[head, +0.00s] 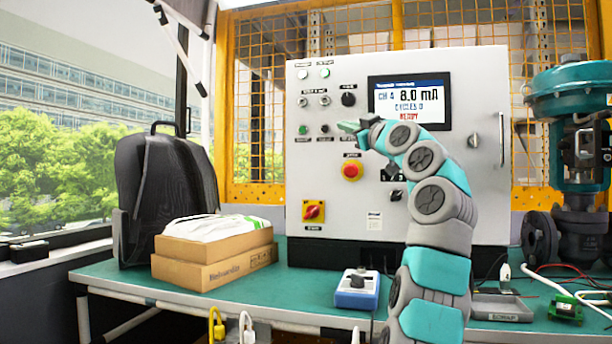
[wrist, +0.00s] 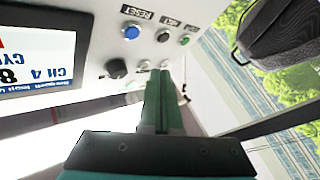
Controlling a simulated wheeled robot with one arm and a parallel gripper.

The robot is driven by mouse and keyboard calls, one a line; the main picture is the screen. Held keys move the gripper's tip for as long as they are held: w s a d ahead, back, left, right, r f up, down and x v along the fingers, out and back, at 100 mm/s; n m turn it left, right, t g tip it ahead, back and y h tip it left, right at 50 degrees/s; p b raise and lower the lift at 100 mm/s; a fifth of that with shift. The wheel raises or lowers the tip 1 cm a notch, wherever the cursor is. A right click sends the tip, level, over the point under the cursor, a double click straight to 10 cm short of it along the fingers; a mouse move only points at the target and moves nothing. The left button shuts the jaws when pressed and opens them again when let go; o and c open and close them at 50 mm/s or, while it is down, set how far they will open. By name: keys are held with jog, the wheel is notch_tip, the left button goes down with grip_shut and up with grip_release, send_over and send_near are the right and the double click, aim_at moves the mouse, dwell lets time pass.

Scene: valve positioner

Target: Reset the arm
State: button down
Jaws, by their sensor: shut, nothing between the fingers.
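My arm (head: 440,220) rises in front of the grey control panel (head: 440,222) and bends left across it. My gripper (head: 346,126) points left in front of the panel, right of the green button and small black control. In the wrist view its two green fingers (wrist: 164,98) are together, with nothing between them. Whether the tips touch the panel I cannot tell. The panel's screen (head: 408,100) reads CH 4, 8.0 mA and CYCLES 0, with a small red line below.
A red emergency button (head: 351,170) sits just below my gripper, and a red-yellow rotary switch (head: 313,211) lower left. On the green bench (head: 120,274) stand cardboard boxes (head: 213,272), a blue-white device (head: 357,290) and a teal valve (head: 572,90). A black backpack-like case (head: 165,190) stands left.

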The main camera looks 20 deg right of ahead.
jog(key=w+a+f+m+g+y+p, duration=0.1)
jog(key=w+a+f+m+g, duration=0.15)
jog(key=a+f, duration=0.3)
jog(key=w+a+f+m+g+y, duration=0.1)
jog(key=a+f+g, duration=0.3)
jog(key=a+f, duration=0.15)
jog(key=s+a+f+g, duration=0.3)
jog(key=s+a+f, duration=0.25)
jog(key=f, duration=0.35)
jog(key=s+a+f+g, duration=0.3)
jog(key=s+a+f, duration=0.25)
jog(key=f, duration=0.45)
jog(key=s+a+f+m+g+h+p, duration=0.25)
jog(key=s+f+g, duration=0.25)
jog(key=s+f, duration=1.15)
jog(key=s+d+f+g+h, duration=0.1)
jog(key=s+f, duration=0.3)
jog(key=s, duration=0.4)
jog(key=s+d+f+m+g+h, duration=0.1)
jog(key=s+d+f+g, duration=0.1)
jog(key=s+f, duration=0.3)
jog(key=s+d+f+g+h, duration=0.1)
jog(key=s+f, duration=0.3)
jog(key=s, duration=0.8)
jog(key=shift+s+d+f+g, duration=0.15)
jog(key=shift+s+f+g, duration=0.2)
jog(key=shift+g, duration=0.4)
jog(key=shift+w, duration=0.1)
